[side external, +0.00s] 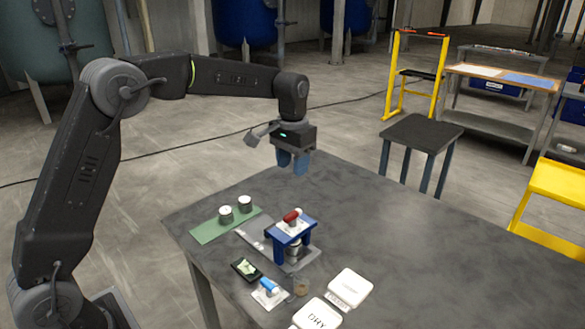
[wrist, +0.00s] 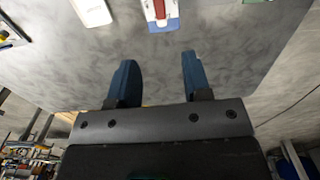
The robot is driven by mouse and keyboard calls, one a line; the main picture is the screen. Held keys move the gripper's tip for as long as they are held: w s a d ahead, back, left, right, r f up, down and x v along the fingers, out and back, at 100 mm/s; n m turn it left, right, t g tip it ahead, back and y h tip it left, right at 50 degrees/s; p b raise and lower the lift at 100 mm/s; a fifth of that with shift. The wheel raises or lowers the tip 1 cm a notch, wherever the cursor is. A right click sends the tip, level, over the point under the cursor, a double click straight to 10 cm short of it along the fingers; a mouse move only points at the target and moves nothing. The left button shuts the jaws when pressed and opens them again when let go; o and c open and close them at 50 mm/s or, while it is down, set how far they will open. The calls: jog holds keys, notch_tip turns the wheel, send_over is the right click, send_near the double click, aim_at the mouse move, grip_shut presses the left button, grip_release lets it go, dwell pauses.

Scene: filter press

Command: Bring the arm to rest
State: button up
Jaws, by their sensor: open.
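My gripper (side external: 293,162) hangs above the far edge of the dark table (side external: 390,225), fingers pointing down, open and empty. The filter press (side external: 290,240), a blue frame with a red-handled top, stands on the table nearer the camera, below and apart from my gripper. The blue press top with its red part also shows at the top of the wrist view (wrist: 162,22).
Two metal cylinders (side external: 235,210) stand on a green mat (side external: 208,232). A dark tray (side external: 245,269), a blue item on a white pad (side external: 268,291), a small clear cup (side external: 301,286) and white boxes, one marked DRY (side external: 316,315), lie near the front. The table's right side is clear.

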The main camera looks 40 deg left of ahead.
jog(key=s+d+r+t, duration=0.15)
jog(key=s+r, duration=0.25)
jog(key=s, duration=0.4)
jog(key=s+d+r+t, duration=0.1)
jog(key=s+r+t, duration=0.1)
jog(key=s+r, duration=0.35)
jog(key=s+f+t, duration=0.1)
jog(key=s+f, duration=0.1)
jog(key=s, duration=0.6)
jog(key=s+f+t, duration=0.1)
jog(key=s+f, duration=0.2)
jog(key=s, duration=0.5)
jog(key=shift+s+d, duration=0.35)
jog(key=shift+d, duration=0.1)
dwell(0.9)
